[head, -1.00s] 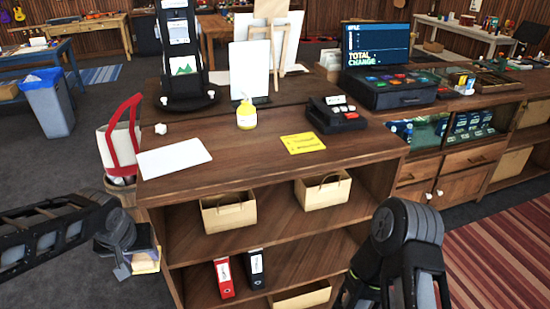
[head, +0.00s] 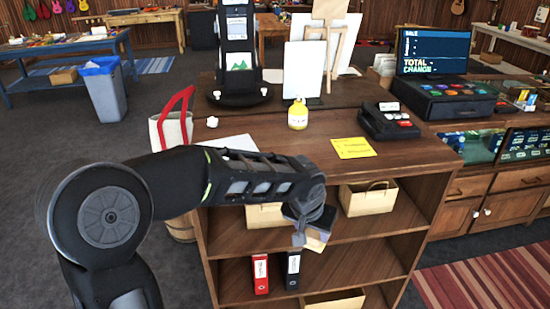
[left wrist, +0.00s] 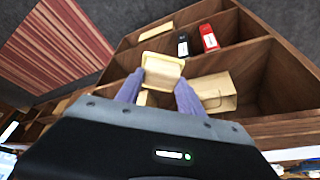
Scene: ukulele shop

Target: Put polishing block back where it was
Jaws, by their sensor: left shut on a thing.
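My left gripper (head: 312,230) is shut on the pale yellow polishing block (head: 314,242), in front of the wooden shelf unit. In the left wrist view the block (left wrist: 161,72) sits between the two fingertips of the gripper (left wrist: 159,86), with its pale face showing. The fingers hide part of its sides. The shelf unit's open compartments (left wrist: 278,80) lie beyond it in that view. My right gripper is out of view.
The counter top carries a white sheet (head: 232,143), a yellow bottle (head: 297,115), a yellow note (head: 353,148) and a black card terminal (head: 388,121). Shelves below hold tan boxes (head: 367,199), a red binder (head: 260,274) and a black binder (head: 292,271). A blue bin (head: 105,92) stands at left.

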